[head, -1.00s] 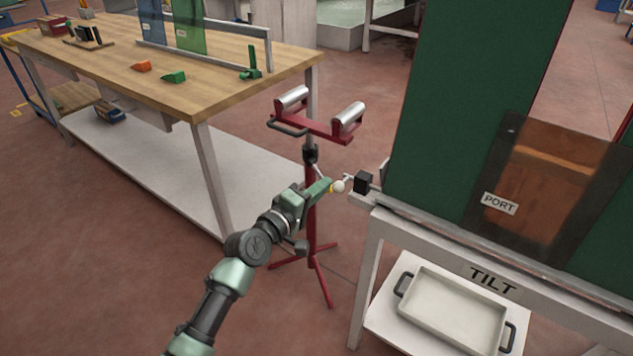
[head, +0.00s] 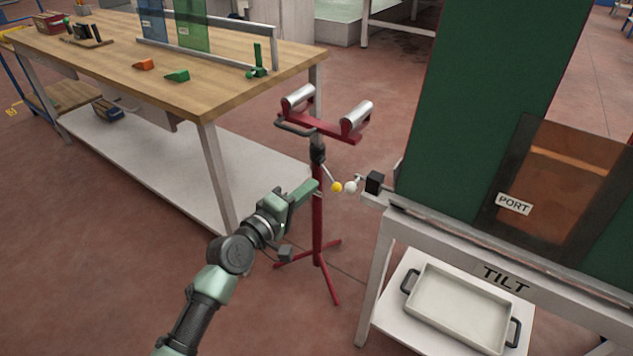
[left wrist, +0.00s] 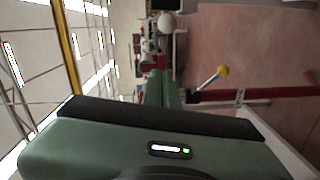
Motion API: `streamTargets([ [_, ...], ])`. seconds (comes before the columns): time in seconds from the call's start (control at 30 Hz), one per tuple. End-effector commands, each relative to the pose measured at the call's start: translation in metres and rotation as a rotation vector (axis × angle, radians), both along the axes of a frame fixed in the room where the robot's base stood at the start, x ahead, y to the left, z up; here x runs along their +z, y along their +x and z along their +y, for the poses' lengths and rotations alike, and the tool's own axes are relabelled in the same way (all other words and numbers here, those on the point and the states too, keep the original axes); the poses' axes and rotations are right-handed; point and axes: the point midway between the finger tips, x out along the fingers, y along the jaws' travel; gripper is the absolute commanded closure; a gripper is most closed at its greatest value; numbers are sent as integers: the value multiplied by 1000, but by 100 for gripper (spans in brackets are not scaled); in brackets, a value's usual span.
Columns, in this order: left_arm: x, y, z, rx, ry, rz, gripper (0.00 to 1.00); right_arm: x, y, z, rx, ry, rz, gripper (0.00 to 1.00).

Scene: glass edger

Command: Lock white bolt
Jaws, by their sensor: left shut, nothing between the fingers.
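The white bolt's round white knob (head: 350,187) sticks out from a black block (head: 374,182) at the left corner of the tilt table. Whether the bolt is locked cannot be told. The knob also shows at the top of the left wrist view (left wrist: 167,23). My left gripper (head: 314,185) is shut and empty, left of the white knob and apart from it. A yellow ball (head: 336,187) on a lever of the red stand appears between gripper and knob in the head view. My right gripper is not in view.
The red roller stand (head: 318,225) stands close behind my left gripper. A wooden workbench (head: 190,85) is at the left. The tilt table (head: 440,235) holds a large green panel (head: 470,110) at the right. A tray (head: 455,310) lies on its lower shelf.

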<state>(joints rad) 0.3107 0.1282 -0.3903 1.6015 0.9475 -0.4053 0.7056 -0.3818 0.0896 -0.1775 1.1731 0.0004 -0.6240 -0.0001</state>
Motion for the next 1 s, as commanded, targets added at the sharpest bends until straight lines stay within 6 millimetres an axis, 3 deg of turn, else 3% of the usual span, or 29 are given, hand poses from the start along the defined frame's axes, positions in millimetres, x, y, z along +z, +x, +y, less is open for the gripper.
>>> streamTargets([
  [0.2,2,-32,26,1,2,1,100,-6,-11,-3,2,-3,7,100],
  [0.37,3,-45,37,2,0,0,100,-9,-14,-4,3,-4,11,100],
  [1.0,2,-51,40,-1,7,0,100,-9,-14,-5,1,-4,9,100],
])
